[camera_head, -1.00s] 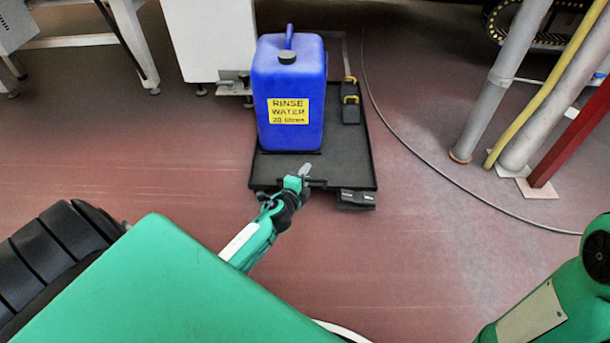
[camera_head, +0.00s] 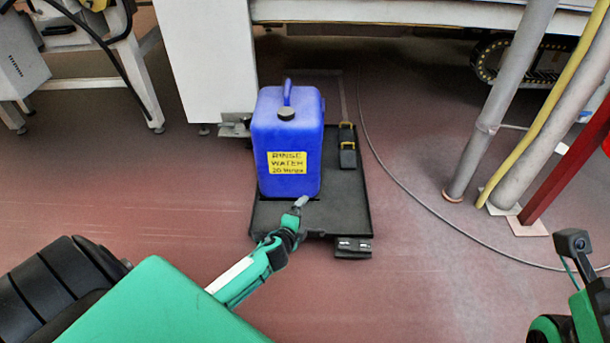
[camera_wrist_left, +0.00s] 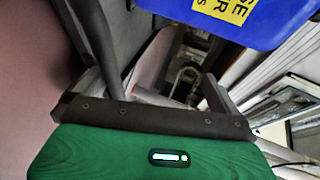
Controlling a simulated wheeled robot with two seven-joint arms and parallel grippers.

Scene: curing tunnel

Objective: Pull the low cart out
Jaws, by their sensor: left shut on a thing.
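The low cart (camera_head: 340,212) is a flat black platform with a thin rim, on the floor in the middle of the head view. A blue jug (camera_head: 288,140) labelled rinse water stands upright on its left side. My left gripper (camera_head: 300,204) is at the cart's near edge, where a small handle was visible earlier, and it is shut; the arm hides most of the contact. In the left wrist view the fingers (camera_wrist_left: 160,88) reach up below the blue jug (camera_wrist_left: 228,22), and what they grip is unclear.
A white cabinet (camera_head: 205,60) stands close behind the jug's left. Grey posts (camera_head: 500,110), a yellow pipe (camera_head: 550,115) and a red post (camera_head: 565,170) rise at right. A thin cable (camera_head: 400,190) curves across the floor right of the cart. The floor before the cart is open.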

